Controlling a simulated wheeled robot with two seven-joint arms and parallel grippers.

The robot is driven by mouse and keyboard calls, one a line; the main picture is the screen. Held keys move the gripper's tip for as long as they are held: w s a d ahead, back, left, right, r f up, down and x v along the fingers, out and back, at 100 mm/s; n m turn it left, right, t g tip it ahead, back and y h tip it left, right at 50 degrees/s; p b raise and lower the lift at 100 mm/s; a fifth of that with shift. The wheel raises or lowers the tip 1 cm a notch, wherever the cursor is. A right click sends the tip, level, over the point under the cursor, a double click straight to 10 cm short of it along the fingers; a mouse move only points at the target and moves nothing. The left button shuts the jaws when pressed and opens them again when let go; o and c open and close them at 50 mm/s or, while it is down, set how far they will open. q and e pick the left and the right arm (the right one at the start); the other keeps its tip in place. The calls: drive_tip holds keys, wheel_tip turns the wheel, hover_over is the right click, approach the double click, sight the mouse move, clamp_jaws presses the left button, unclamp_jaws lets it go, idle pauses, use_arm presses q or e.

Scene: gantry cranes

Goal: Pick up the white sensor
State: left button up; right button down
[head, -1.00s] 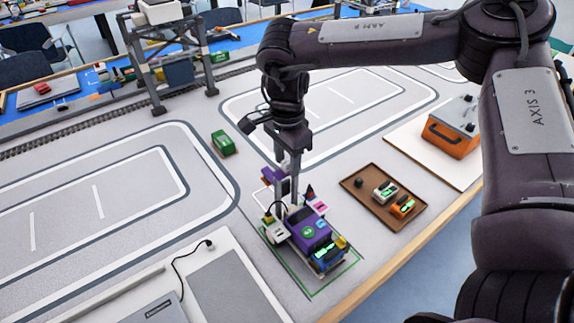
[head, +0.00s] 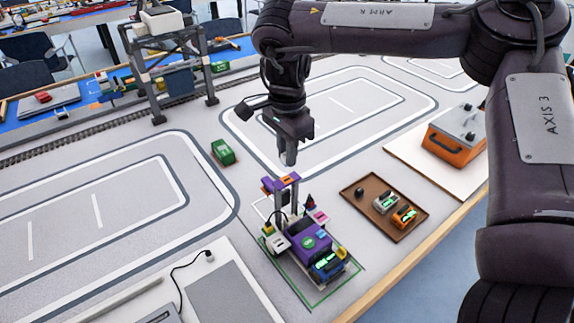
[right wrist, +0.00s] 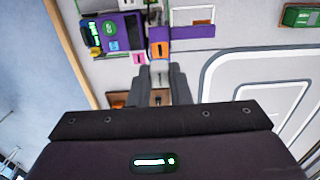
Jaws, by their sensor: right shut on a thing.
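A whitish-grey sensor-like block with a green display (head: 385,203) lies in the brown tray; I take it for the white sensor. An orange block with a green display (head: 404,215) lies beside it. My right gripper (head: 289,158) points down, apart from that tray, above the purple bar (head: 282,182) on the purple vehicle's mast. In the right wrist view its fingers (right wrist: 160,72) are close together around a small pale thing (right wrist: 158,78), too small to identify. The purple vehicle (head: 308,240) carries another white box with a yellow top (head: 277,241). My left gripper is not in view.
The brown tray (head: 352,191) also holds a small black thing (head: 360,191). An orange case (head: 456,135) stands on a white board behind it. A green block (head: 223,152) lies on the track mat. A gantry (head: 180,50) stands at the rail. Mat left of the vehicle is clear.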

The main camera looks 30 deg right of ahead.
wheel_tip(320, 180, up, 15)
drive_tip(key=p, duration=0.3)
drive_tip(key=shift+f, duration=0.15)
